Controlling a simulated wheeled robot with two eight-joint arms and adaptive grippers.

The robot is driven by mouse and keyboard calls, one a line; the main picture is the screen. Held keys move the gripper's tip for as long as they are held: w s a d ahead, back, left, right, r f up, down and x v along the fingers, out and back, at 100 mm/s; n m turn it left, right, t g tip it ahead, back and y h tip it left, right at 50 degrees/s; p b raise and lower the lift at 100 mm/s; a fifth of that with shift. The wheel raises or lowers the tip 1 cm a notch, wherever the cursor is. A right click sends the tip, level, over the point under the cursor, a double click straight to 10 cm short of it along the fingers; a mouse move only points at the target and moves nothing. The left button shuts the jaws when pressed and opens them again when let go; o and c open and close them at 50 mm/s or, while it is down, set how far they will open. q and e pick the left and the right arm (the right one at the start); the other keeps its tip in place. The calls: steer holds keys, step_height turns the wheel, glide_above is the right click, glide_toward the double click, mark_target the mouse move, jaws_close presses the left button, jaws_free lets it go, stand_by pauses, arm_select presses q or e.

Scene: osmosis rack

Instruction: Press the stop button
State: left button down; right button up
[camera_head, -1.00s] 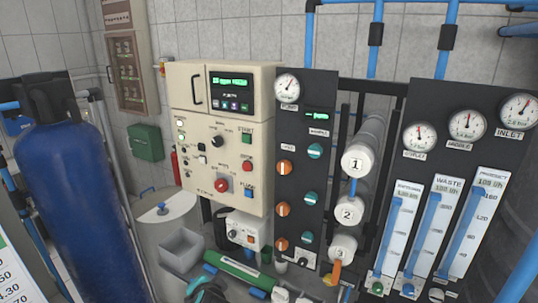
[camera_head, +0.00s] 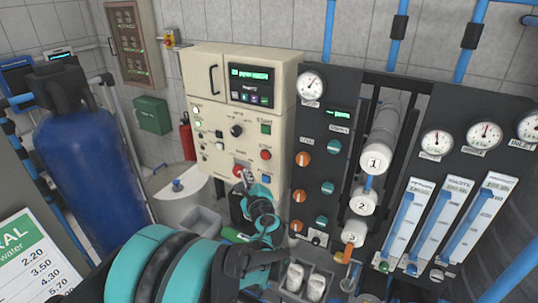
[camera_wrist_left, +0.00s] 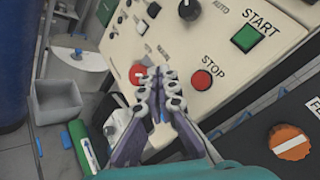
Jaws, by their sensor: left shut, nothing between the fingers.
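The stop button (camera_head: 265,154) is a round red button on the cream control panel (camera_head: 215,125), below the green start button (camera_head: 265,129). In the left wrist view the stop button (camera_wrist_left: 201,81) shows clearly, labelled STOP, just right of the fingertips. My left gripper (camera_head: 241,178) is shut and empty, in front of the panel's lower part, lower left of the stop button in the head view. In the wrist view its fingertips (camera_wrist_left: 160,74) lie between a larger red knob (camera_wrist_left: 138,74) and the stop button. Contact with the panel cannot be told. My right gripper is not in view.
A dark panel with orange and teal valve knobs (camera_head: 304,159) stands right of the control panel. White cylinders (camera_head: 375,158) and gauges (camera_head: 437,143) are farther right. A blue tank (camera_head: 85,140) stands at left. A grey bin (camera_wrist_left: 58,107) is below the panel.

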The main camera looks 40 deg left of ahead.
arm_select(q)
glide_toward(260, 155)
steer(key=shift+s+a+b+x, duration=0.1)
steer(key=shift+s+x, duration=0.05)
steer(key=shift+x, duration=0.75)
steer(key=shift+s+a+b+x, duration=0.1)
steer(key=shift+s+a+x, duration=0.05)
steer(key=shift+x, duration=0.75)
steer(key=shift+s+a+b+x, duration=0.1)
steer(key=shift+s+x, duration=0.1)
steer(key=shift+x, duration=0.7)
steer(key=shift+f, duration=0.1)
steer(key=shift+w, duration=0.45)
steer(key=shift+w, duration=0.4)
steer(key=shift+s+b, duration=0.3)
steer(key=shift+s, duration=0.6)
